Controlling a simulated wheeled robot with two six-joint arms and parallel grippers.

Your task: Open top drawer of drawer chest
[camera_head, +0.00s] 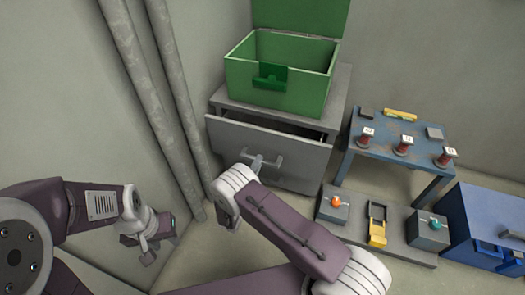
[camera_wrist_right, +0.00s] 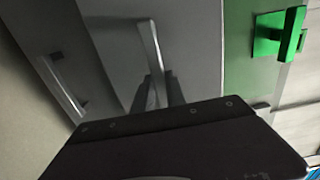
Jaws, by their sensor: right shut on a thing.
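The grey drawer chest (camera_head: 338,98) stands against the back wall. Its top drawer (camera_head: 290,160) is partly pulled out, with a dark gap showing behind the top of its front. My right gripper (camera_head: 262,163) is at the drawer's handle, shut on it. In the right wrist view the handle (camera_wrist_right: 150,42) runs up from between the fingers (camera_wrist_right: 156,88), against the grey drawer front (camera_wrist_right: 195,50). My left gripper (camera_head: 148,252) hangs low at the left, away from the chest; its jaw opening is unclear.
An open green box (camera_head: 300,92) sits on the chest. To the right are a blue table (camera_head: 372,145) with several red-brown items, a low grey platform (camera_head: 395,236) with controls, and a blue box (camera_head: 490,220). Vertical pipes (camera_head: 165,70) stand left of the chest.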

